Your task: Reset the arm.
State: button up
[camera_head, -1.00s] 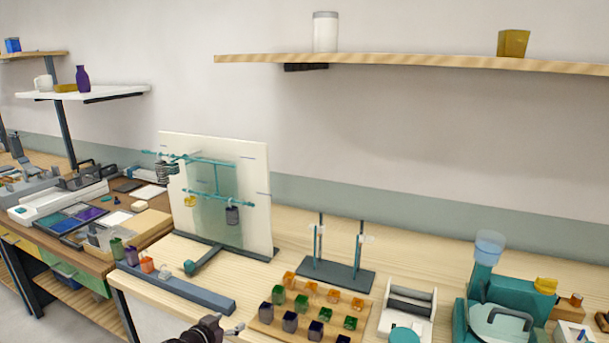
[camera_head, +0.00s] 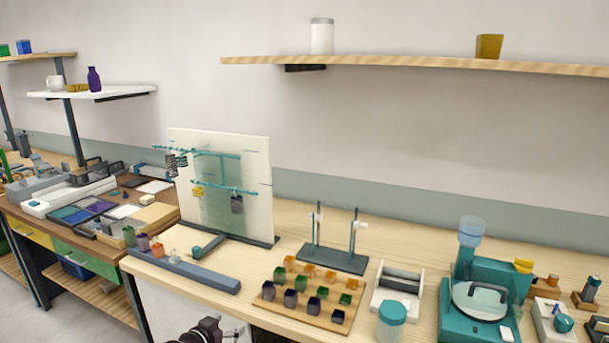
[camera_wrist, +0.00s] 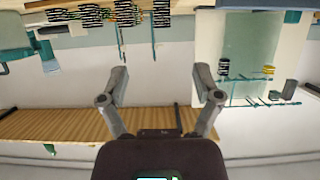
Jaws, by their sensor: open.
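My gripper (camera_head: 233,332) shows at the bottom edge of the head view, below the front edge of the bench, with most of the arm out of frame. In the wrist view my gripper (camera_wrist: 161,78) has its two fingers spread wide apart with nothing between them, so it is open and empty. The wrist picture appears upside down. Behind the fingers are a pale wall and a wooden shelf (camera_wrist: 50,125). No finger touches anything that I can see.
A white panel (camera_head: 257,190) with teal rods stands on the bench. A dark bar (camera_head: 190,278), a wooden block tray (camera_head: 340,325), a two-post stand (camera_head: 335,260) and a teal machine (camera_head: 462,325) are nearby. The wall shelf (camera_head: 420,64) overhangs the bench.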

jog(key=w+d+f+n+g+p, duration=0.15)
jog(key=d+g, duration=0.25)
jog(key=d, duration=0.5)
jog(key=d+f+g+p, duration=0.2)
jog(key=d+g, duration=0.1)
jog(key=d, duration=0.7)
jog(key=s+d+n+g+y+p, duration=0.1)
jog(key=s+d+g+y+p, duration=0.1)
jog(key=d, duration=0.6)
jog(key=s+d+n+g+y+p, duration=0.2)
jog(key=s+d+g+y, duration=0.1)
jog(key=d, duration=0.6)
jog(key=shift+s+f+g, duration=0.3)
jog(key=shift+s, duration=0.05)
